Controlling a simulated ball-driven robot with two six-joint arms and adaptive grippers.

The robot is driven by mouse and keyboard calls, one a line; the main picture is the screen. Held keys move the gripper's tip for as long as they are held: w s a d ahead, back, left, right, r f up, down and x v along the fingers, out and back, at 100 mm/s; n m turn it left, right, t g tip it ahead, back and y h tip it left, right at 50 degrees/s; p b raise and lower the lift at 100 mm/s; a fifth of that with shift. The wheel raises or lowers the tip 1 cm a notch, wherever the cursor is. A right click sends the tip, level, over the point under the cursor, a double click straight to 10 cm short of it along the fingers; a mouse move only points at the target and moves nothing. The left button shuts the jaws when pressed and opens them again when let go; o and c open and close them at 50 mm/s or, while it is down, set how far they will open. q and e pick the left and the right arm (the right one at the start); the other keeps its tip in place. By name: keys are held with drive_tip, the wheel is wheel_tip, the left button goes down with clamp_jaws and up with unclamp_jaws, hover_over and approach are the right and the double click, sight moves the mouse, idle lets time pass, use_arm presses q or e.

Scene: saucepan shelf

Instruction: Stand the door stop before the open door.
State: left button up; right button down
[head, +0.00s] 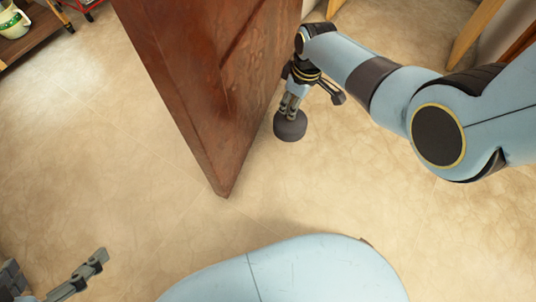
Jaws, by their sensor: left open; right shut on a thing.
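The open door (215,80) is reddish-brown wood and stands edge-on toward me in the upper middle of the head view. The door stop (290,126) is a dark grey, rounded piece just right of the door's face, low by the floor. My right gripper (291,108) points down and is shut on the door stop's upper part. I cannot tell whether the stop touches the floor or the door. My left gripper (80,276) is at the lower left corner, open and empty, well away from the door; part of it is cut off by the frame.
The tan tiled floor (110,170) is clear left of the door and in front of it. A wooden shelf (28,36) with a pale green-patterned jug (14,20) stands at the top left, beside a red-framed item (82,5). Wooden legs (474,32) show at the top right.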

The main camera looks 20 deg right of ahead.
use_arm(q)
drive_tip(key=w+d+r+m+t+h+b, duration=0.15)
drive_tip(key=w+r+t+b, duration=0.25)
drive_tip(key=w+r+t, duration=0.45)
wheel_tip(320, 180, up, 20)
drive_tip(key=d+m+t+h+b, duration=0.2)
drive_tip(key=t+h, duration=0.4)
drive_tip(key=t, duration=0.3)
drive_tip(key=shift+s+d+r+m+b, duration=0.3)
drive_tip(key=shift+m+b, duration=0.45)
drive_tip(key=shift+m, duration=0.4)
use_arm(e)
drive_tip(key=s+a+f, duration=0.4)
drive_tip(key=a+f, duration=0.4)
drive_tip(key=f, duration=0.1)
drive_tip(key=shift+s+a+f, duration=0.15)
drive_tip(key=shift+f, duration=0.1)
use_arm(q)
drive_tip(key=shift+s+t+h, duration=0.1)
drive_tip(key=shift+t+h, duration=0.15)
use_arm(e)
drive_tip(key=shift+f, duration=0.1)
drive_tip(key=c, duration=1)
unclamp_jaws()
drive_tip(key=shift+c, duration=0.2)
use_arm(q)
drive_tip(key=shift+s+r, duration=0.1)
drive_tip(key=shift+r, duration=0.1)
